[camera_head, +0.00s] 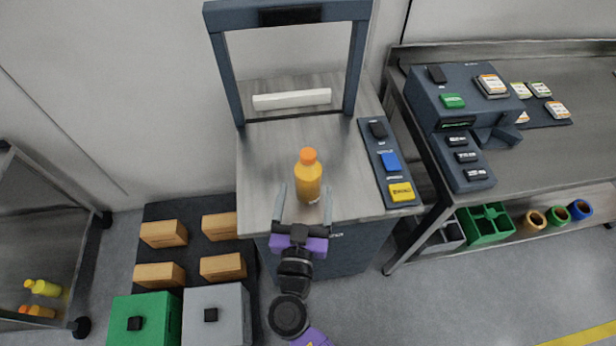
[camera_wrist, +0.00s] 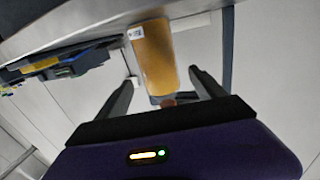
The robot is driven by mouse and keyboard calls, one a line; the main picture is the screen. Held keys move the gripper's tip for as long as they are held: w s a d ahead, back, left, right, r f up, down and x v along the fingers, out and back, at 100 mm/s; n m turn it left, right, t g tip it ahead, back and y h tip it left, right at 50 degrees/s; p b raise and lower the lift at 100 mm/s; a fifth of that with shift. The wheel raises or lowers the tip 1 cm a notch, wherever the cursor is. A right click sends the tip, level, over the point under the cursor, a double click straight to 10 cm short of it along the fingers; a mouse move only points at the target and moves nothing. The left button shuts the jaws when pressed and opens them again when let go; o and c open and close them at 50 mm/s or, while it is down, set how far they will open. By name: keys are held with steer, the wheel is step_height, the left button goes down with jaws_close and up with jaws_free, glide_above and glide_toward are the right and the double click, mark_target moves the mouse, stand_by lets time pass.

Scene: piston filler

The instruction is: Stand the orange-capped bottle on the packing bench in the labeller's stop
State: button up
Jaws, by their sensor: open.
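My gripper (camera_head: 305,196) is open, with one finger on each side of the bottle's lower body in the head view. The wrist view shows the fingers apart and not closed on it; I cannot tell whether either touches. A dark blue device (camera_head: 465,95) with a notched front bracket stands on the bench at right; no sign names it as the labeller.
A dark arch (camera_head: 220,75) and a white bar (camera_head: 291,99) stand behind the bottle. A button panel (camera_head: 388,160) lies to its right. Cartons (camera_head: 163,233) and green (camera_head: 145,320) and grey bins (camera_head: 217,315) are on the left. The cabinet top left of the bottle is clear.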

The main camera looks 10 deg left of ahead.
steer(key=shift+s+b, duration=0.35)
steer(key=shift+s, duration=1.65)
steer(key=s+d+f+n+g+y, duration=0.1)
steer(key=s+d+f+g, duration=0.2)
steer(key=s+d+f, duration=0.45)
steer(key=s+d+f+n+g, duration=0.25)
steer(key=s+d, duration=0.25)
steer(key=d, duration=0.5)
steer(key=s+d+r+m, duration=0.1)
steer(key=s+d+r, duration=0.2)
steer(key=s, duration=0.6)
step_height(320, 180, up, 2)
steer(key=shift+s+d+r+y, duration=0.1)
steer(key=shift+s+d+y, duration=0.1)
steer(key=shift+d+y, duration=0.15)
steer(key=s+d+r, duration=0.1)
steer(key=s+r, duration=0.1)
steer(key=r, duration=0.2)
steer(key=s+d+r+m+t+h, duration=0.1)
steer(key=s+r, duration=0.1)
steer(key=r, duration=0.2)
steer(key=s+d+r+m+t+h, duration=0.1)
steer(key=s+d+r, duration=0.1)
steer(key=r, duration=0.2)
steer(key=shift+m, duration=0.25)
steer(key=shift+c, duration=0.9)
steer(key=shift+s+r+t, duration=0.1)
steer(key=shift+r+t, duration=0.15)
steer(key=c, duration=0.3)
steer(key=shift+d, duration=0.1)
